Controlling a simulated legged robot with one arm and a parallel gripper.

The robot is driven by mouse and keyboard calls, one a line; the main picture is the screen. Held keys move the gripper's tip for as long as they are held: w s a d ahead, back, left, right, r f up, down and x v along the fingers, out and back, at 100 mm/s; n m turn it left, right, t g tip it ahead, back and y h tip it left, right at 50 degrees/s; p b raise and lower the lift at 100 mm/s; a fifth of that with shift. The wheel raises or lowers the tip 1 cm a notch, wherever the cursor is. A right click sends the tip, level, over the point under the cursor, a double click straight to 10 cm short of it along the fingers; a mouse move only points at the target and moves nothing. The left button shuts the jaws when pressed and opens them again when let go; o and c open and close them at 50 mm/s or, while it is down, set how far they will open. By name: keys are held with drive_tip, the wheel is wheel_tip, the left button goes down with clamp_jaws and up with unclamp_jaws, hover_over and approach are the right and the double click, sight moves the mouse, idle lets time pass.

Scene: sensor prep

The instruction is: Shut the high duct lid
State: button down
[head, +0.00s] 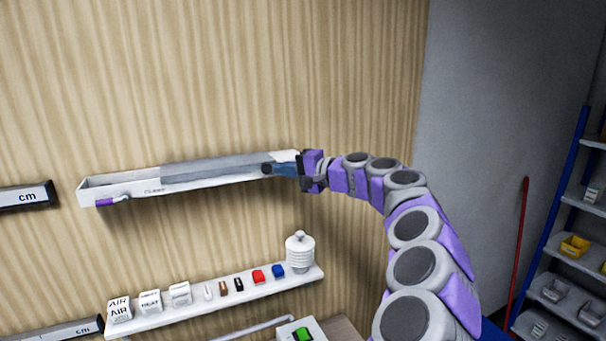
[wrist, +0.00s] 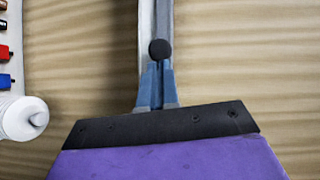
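The high duct (head: 140,188) is a long white channel on the wood wall in the head view. Its grey lid (head: 210,167) covers the middle and right part; the left end is open. A dark round knob (head: 267,169) sits near the lid's right end and also shows in the wrist view (wrist: 159,49). My gripper (head: 277,169) points left along the duct from its right end. In the wrist view its blue fingers (wrist: 159,66) are together, tips right at the knob, with nothing seen between them. Whether they touch the knob is hard to tell.
Below the duct, a white shelf (head: 215,297) holds labelled blocks, small coloured parts and a white ribbed sensor (head: 300,252). A purple piece (head: 113,201) sticks out at the duct's left front. A blue rack (head: 560,225) and red pole (head: 520,250) stand right.

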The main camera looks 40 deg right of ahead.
drive_tip(key=b, duration=0.2)
approach(220, 168)
drive_tip(key=w+a+f, duration=0.2)
drive_tip(key=w+a, duration=0.4)
drive_tip(key=a, duration=0.2)
drive_tip(key=shift+r, duration=0.1)
drive_tip(key=shift+s, duration=0.1)
